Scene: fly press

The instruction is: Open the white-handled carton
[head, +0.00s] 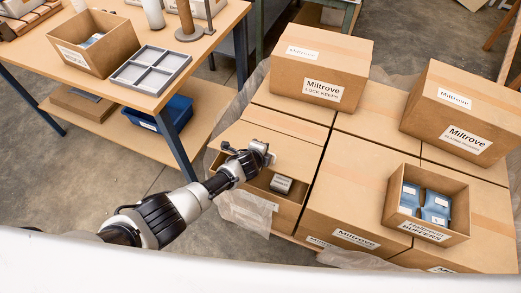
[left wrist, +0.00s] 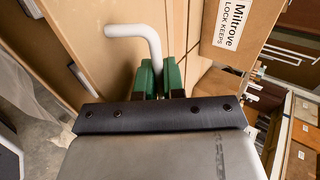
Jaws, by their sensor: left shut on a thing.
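In the head view, a brown carton (head: 288,212) stands at the near left of the carton stack. In the left wrist view, my left gripper (left wrist: 160,76) has green fingertips shut on a bent white handle (left wrist: 152,38). In the head view the gripper hides the handle. My right gripper is not in view.
Closed Miltrove cartons stand on the stack, one behind (head: 350,58) and one at right (head: 440,108). An open box of blue packs (head: 458,190) sits at near right. A workbench (head: 208,48) with a grey divided tray (head: 178,58) is at left, with bare floor between.

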